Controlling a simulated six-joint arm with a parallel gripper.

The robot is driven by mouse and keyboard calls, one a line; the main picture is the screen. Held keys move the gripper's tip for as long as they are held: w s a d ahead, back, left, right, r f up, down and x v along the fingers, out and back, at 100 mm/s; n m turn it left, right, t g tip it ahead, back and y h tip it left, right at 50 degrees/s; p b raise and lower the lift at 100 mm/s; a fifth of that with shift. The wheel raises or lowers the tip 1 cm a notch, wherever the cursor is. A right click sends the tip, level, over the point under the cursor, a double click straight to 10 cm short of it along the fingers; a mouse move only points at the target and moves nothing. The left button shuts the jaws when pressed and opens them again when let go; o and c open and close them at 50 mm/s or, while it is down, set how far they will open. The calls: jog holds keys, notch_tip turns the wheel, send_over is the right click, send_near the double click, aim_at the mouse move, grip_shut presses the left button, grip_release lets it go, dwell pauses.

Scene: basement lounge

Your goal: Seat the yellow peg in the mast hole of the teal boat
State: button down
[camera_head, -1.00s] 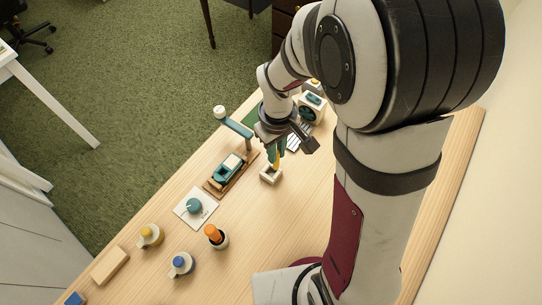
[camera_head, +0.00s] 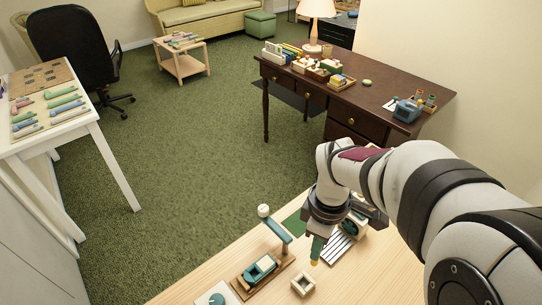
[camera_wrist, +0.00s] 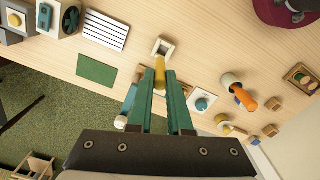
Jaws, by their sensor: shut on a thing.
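My gripper (camera_head: 316,250) has green fingers. It is shut on the yellow peg (camera_wrist: 160,73), whose end sticks out past the fingertips in the wrist view. In the head view the peg (camera_head: 314,262) points down, just beyond a small cream square holder (camera_head: 303,284) with an open top. The holder also shows in the wrist view (camera_wrist: 163,47). The teal boat (camera_head: 260,267) sits on a brown wooden base to the left of the gripper, apart from the peg. Its mast hole cannot be made out. In the wrist view my fingers hide most of the boat area.
A teal bar with a white knob (camera_head: 263,211) stands behind the boat. A white slatted panel (camera_head: 339,247) and a green mat (camera_wrist: 97,70) lie near the gripper. A teal knob on a white card (camera_wrist: 201,103) and an orange-topped bottle (camera_wrist: 240,98) stand nearby. Bare wood shows between.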

jog(key=shift+n, duration=0.7)
jog(key=a+f, duration=0.3)
jog(key=a, duration=0.1)
jog(key=a+f, duration=0.4)
jog(key=a, duration=0.1)
jog(key=w+a+f, duration=0.1)
jog(key=a+f, duration=0.2)
jog(key=a, duration=0.1)
jog(key=shift+a+f, duration=0.25)
jog(key=shift+f, duration=0.2)
jog(key=shift+f, duration=0.1)
jog(key=c, duration=0.8)
grip_release()
jog(key=shift+c, duration=0.2)
